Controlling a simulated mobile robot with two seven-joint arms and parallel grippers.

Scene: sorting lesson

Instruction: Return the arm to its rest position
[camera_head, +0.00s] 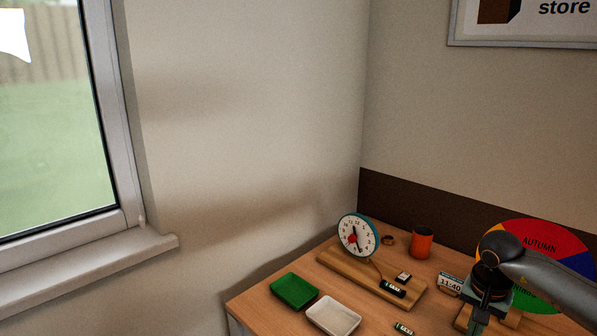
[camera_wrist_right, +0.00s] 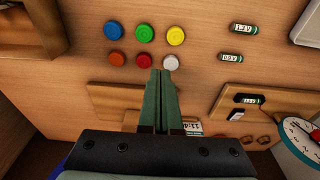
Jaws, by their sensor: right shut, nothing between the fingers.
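My right arm (camera_head: 545,280) comes in from the right edge in the head view. Its right gripper (camera_head: 478,322) points down over the right part of the wooden table (camera_head: 260,310). In the right wrist view the two green fingers of the right gripper (camera_wrist_right: 162,75) lie together, shut and empty. Their tips appear close to a white disc (camera_wrist_right: 171,62) and a red disc (camera_wrist_right: 144,60); the height above the table is hard to tell. My left gripper is in neither view.
A clock (camera_head: 353,240), an orange cup (camera_head: 421,242), a green tray (camera_head: 294,290) and a white tray (camera_head: 333,315) stand left of the arm. A season wheel (camera_head: 540,243) stands behind it. An 11:40 card (camera_head: 450,284) is close by. Batteries (camera_wrist_right: 238,57) lie right of the fingers.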

